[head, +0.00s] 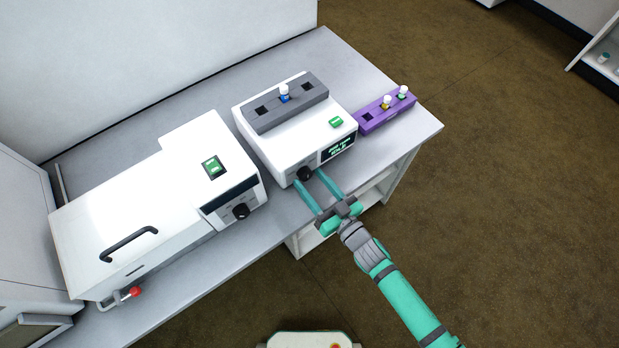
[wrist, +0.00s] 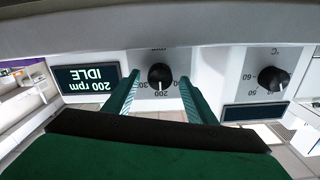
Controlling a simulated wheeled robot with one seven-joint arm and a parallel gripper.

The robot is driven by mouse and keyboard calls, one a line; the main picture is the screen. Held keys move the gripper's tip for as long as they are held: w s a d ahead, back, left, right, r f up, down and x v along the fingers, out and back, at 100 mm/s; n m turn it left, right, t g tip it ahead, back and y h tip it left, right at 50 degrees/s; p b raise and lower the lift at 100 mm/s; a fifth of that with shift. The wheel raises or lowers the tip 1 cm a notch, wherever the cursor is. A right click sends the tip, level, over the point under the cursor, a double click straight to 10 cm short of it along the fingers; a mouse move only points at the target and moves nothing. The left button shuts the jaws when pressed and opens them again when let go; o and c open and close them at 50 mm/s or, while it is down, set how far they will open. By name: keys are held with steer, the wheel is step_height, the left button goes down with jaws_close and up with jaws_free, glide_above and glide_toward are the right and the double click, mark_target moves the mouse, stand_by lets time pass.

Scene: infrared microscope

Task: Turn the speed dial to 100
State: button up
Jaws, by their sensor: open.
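The black speed dial (head: 305,174) is on the front of the white shaker unit (head: 290,140) in the middle of the bench. In the wrist view, which is upside down, the dial (wrist: 160,76) sits between my two teal fingers, with a 200 mark just below it. The nearby display (wrist: 88,78) reads "200 rpm" and "IDLE". My gripper (head: 309,178) is open, with one finger on each side of the dial. I cannot tell whether the fingers touch it. The exact pointer angle is hard to make out.
A second white machine (head: 150,210) with its own black knob (head: 241,211) stands to the left; that knob (wrist: 272,79) is right in the wrist view. A purple rack (head: 372,121) with capped vials is to the right. A blue-capped vial (head: 284,93) sits in the grey block.

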steer(key=shift+w+a, duration=0.4)
steer(key=shift+w, duration=0.2)
steer(key=shift+c, duration=0.6)
steer(key=c, duration=0.9)
steer(key=shift+n, duration=0.4)
steer(key=n, duration=0.5)
steer(key=shift+n, duration=0.3)
steer(key=n, duration=0.5)
steer(key=shift+a+n, duration=0.1)
steer(key=shift+n, duration=0.3)
